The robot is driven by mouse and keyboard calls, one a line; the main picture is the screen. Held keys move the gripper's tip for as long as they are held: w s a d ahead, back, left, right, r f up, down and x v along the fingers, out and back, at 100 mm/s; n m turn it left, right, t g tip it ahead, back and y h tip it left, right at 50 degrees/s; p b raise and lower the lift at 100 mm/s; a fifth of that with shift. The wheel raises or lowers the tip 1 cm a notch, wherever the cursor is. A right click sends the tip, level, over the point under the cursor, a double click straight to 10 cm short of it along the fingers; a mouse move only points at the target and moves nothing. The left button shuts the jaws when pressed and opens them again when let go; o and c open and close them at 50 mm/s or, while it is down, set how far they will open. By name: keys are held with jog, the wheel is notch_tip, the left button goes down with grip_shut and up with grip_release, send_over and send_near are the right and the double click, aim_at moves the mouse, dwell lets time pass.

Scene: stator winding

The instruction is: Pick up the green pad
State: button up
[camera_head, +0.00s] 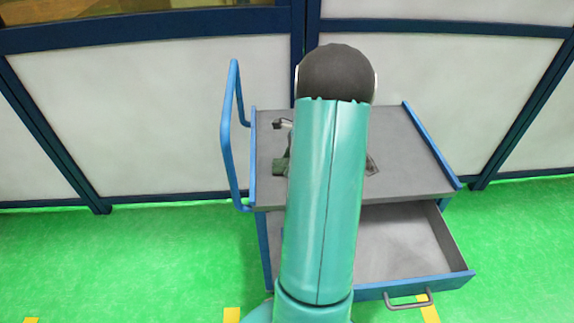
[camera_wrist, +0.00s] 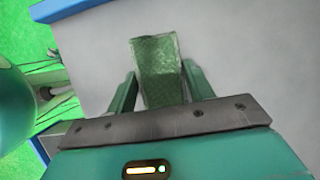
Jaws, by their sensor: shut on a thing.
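The green pad (camera_wrist: 156,50) is a textured, dull green piece in the wrist view, over a grey surface. My gripper (camera_wrist: 159,69) has one green finger on each side of the pad and is shut on it. The pad sticks out past the fingertips. I cannot tell whether the pad touches the surface below. In the head view my arm hides most of the gripper and the pad. A small dark green part (camera_head: 280,167) shows left of my arm there; I cannot tell what it belongs to.
A grey-topped cart (camera_head: 415,165) with blue side rails stands in front of me. Its drawer (camera_head: 410,245) is pulled out and looks empty where visible. A blue handle (camera_head: 227,140) rises at the cart's left. A small dark item (camera_head: 283,123) lies near the top's back left.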

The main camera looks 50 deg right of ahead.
aim_at(283, 164)
jog(key=shift+r, duration=0.1)
jog(key=shift+r, duration=0.25)
jog(key=r, duration=0.3)
jog(key=shift+s+a+r, duration=0.2)
jog(key=shift+s+r, duration=0.05)
jog(key=shift+r, duration=0.15)
jog(key=s+a+r, duration=0.8)
jog(key=s+r, duration=0.1)
jog(key=s, duration=0.1)
jog(key=shift+a, duration=0.35)
jog(key=shift+s, duration=0.1)
jog(key=shift+o, duration=1.2)
jog(key=shift+c, duration=0.5)
